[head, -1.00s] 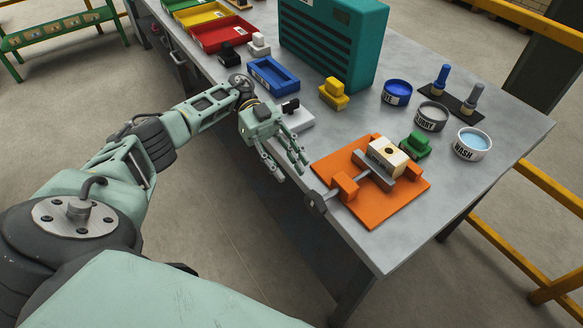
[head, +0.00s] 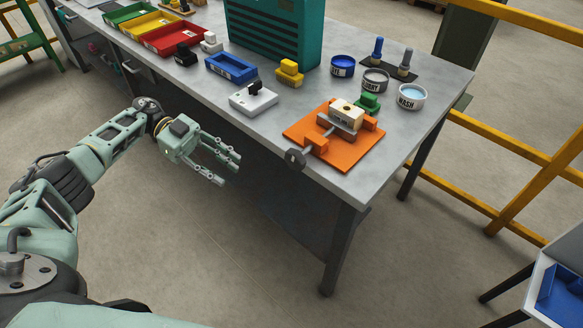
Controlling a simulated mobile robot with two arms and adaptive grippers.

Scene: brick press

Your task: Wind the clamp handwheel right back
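The orange clamp base (head: 350,161) lies near the front right corner of the grey bench. Its dark handwheel (head: 295,158) sticks out past the bench's front edge on a grey screw. The screw runs through an orange block (head: 317,144) to a grey jaw (head: 337,124). A cream brick (head: 347,109) sits behind the jaw. My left gripper (head: 231,170) is open and empty, in front of the bench edge, to the left of the handwheel and apart from it. My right gripper is not in view.
On the bench are a white block with a black knob (head: 254,98), a yellow piece (head: 289,73), a green piece (head: 367,103) and the WASH bowl (head: 411,98). Yellow rails (head: 480,150) stand at the right. A blue tray (head: 562,290) is at lower right. The floor before the bench is clear.

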